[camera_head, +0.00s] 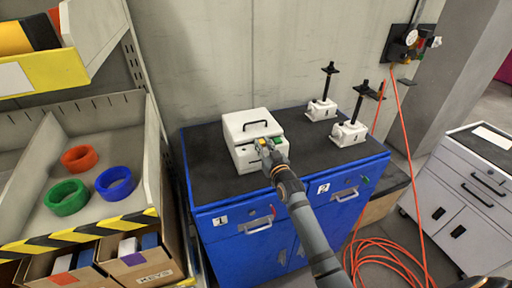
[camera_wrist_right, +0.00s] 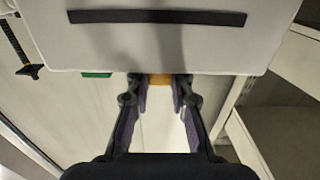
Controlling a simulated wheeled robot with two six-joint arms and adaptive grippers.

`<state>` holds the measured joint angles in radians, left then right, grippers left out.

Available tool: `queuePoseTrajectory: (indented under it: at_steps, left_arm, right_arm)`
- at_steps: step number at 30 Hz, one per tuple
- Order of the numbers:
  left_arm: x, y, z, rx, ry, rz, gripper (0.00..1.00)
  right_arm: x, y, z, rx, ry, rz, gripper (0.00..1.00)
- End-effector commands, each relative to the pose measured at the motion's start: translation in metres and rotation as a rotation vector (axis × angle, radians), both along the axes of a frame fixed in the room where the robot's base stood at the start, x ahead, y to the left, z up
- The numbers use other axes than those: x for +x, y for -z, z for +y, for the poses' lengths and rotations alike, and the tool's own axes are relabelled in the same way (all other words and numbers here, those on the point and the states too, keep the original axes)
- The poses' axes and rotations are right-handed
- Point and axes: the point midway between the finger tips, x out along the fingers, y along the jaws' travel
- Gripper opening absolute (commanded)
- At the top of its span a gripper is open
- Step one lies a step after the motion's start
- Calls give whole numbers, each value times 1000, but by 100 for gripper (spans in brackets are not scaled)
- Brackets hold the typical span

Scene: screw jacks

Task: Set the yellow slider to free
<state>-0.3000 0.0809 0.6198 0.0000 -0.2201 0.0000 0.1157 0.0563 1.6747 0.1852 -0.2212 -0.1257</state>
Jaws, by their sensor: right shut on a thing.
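The yellow slider (camera_head: 262,142) is at the box's front upper edge, mostly covered by my gripper in the head view. It also shows as a yellow-orange piece (camera_wrist_right: 160,79) between the fingertips in the right wrist view. My right gripper (camera_wrist_right: 160,92) reaches the box from the front and is shut on the yellow slider. A green part (camera_head: 277,141) sits just right of the slider in the head view. Markings by the slider are not readable. My left gripper is not in view.
Two white screw jacks (camera_head: 321,109) (camera_head: 349,132) stand right of the box on the dark cabinet top (camera_head: 205,155). A shelf (camera_head: 35,205) with coloured rings is at the left. An orange hose (camera_head: 400,125) hangs at the right. The cabinet top left of the box is clear.

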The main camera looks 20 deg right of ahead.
Motion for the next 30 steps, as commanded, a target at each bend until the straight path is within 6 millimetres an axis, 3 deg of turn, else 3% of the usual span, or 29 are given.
queuePoseTrajectory:
  at_steps: [9, 10, 15, 25, 30]
  left_arm:
    - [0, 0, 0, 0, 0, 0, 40]
    - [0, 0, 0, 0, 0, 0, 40]
    - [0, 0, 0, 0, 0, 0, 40]
    - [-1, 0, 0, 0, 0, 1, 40]
    - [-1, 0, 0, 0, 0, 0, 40]
  right_arm:
    - [0, 0, -4, 0, 0, 0, 0]
    - [0, 0, -4, 0, 0, 0, 25]
    - [0, 0, -4, 0, 0, 0, 45]
    - [-5, 0, -4, 0, 0, 0, 45]
    - [-37, 2, -5, -2, 0, 2, 45]
